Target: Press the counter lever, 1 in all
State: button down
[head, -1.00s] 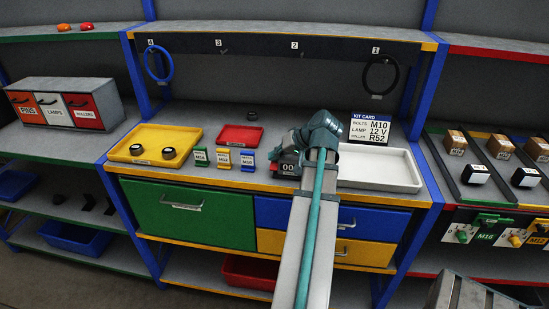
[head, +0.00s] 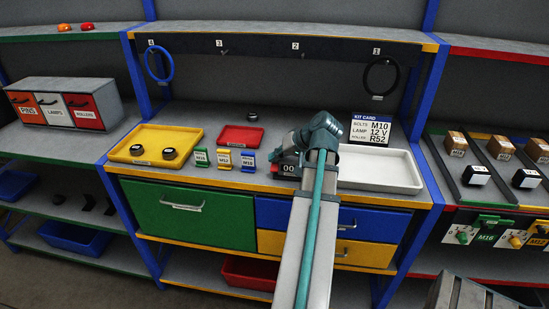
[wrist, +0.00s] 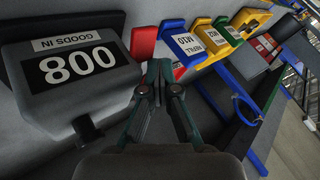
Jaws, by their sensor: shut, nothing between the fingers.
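The counter (wrist: 75,75) is a dark grey box labelled GOODS IN, with white digits on a black display that appear upside down in the wrist view. A red lever (wrist: 144,42) sticks out at its side, and a black knob (wrist: 86,132) sits on its near face. My gripper (wrist: 160,68) is shut and empty. Its fingertips show just below the lever in the picture; I cannot tell whether they touch it.
Blue (head: 247,161), yellow and green labelled holders stand left of the counter. A white tray (head: 400,183) and a kit card (head: 371,130) are on the right.

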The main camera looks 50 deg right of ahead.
jog(key=shift+s+d+r+p, duration=0.25)
jog(key=shift+s+p, duration=0.15)
jog(key=shift+p, duration=0.2)
jog(key=shift+s+d+r+p, duration=0.35)
jog(key=shift+d+r, duration=0.1)
jog(key=shift+r, duration=0.15)
jog(key=shift+w+r, duration=0.1)
jog(key=shift+w, duration=0.05)
jog(key=shift+r, duration=0.15)
jog(key=shift+w+r+p, duration=0.2)
jog(key=shift+r+p, duration=1.6)
jog(key=shift+r, duration=0.55)
